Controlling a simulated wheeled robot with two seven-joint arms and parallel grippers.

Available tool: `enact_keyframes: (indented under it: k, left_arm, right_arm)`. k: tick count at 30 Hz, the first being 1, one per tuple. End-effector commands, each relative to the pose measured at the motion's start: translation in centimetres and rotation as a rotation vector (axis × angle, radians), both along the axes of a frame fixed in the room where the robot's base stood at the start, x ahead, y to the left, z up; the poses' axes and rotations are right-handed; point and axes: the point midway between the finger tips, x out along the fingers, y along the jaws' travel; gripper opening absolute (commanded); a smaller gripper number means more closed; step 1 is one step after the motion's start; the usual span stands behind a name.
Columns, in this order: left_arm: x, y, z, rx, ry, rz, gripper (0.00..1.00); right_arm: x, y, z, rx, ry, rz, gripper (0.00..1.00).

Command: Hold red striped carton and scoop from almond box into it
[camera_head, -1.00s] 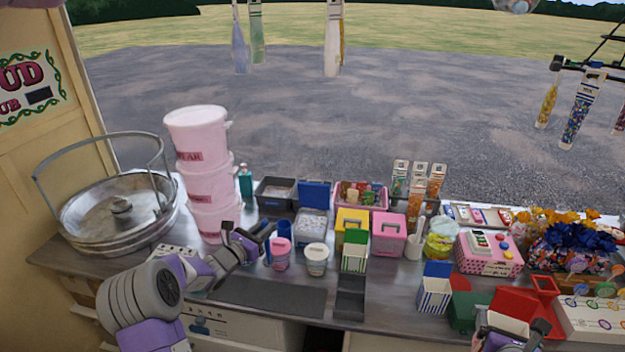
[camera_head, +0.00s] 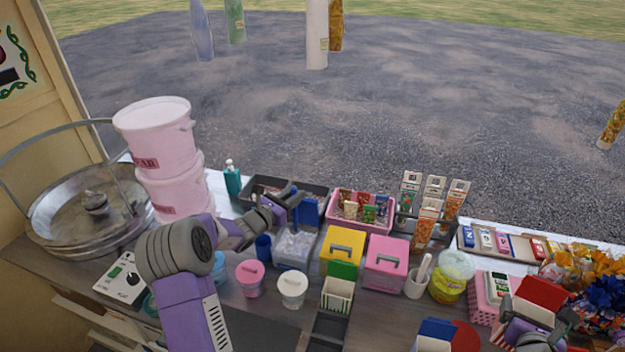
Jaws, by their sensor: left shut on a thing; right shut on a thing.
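My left gripper (camera_head: 287,203) is shut on a blue-handled thing, probably the scoop (camera_head: 294,190), mostly hidden by the fingers. It is above and just behind a clear box (camera_head: 296,244) with pale contents and a raised blue lid (camera_head: 310,212); this may be the almond box, but no label is readable. My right gripper (camera_head: 540,328), at the bottom right, is shut on an open carton (camera_head: 530,312) with a white inside and a raised red lid (camera_head: 546,291). Only a little of its striped side shows. The carton's base is hidden.
A blue cup (camera_head: 263,247), pink tub (camera_head: 250,279) and white tub (camera_head: 292,289) stand near the clear box. Yellow (camera_head: 342,245) and pink boxes (camera_head: 386,264) are right of it, with a green-lidded striped carton (camera_head: 338,293) in front. Stacked pink buckets (camera_head: 157,133) stand left.

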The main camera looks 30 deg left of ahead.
Motion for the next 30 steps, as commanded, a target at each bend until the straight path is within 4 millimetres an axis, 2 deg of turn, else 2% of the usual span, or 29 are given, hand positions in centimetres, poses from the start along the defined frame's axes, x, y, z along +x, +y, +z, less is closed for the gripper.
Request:
enact_keyframes:
  k: [5,18,30]
  left_arm:
    - [-0.1,0.1,-0.3,0.001,0.000,0.002,0.00]
    - [-0.1,0.1,-3.9,0.001,-0.001,0.001,0.00]
    - [-0.1,0.1,-4.0,0.001,-0.001,0.001,0.00]
  right_arm:
    - [0.0,0.0,-0.2,-0.001,0.000,0.000,0.65]
    - [0.0,0.0,-2.2,0.000,0.000,0.000,0.65]
    - [0.0,0.0,-2.2,0.000,-0.001,0.000,0.65]
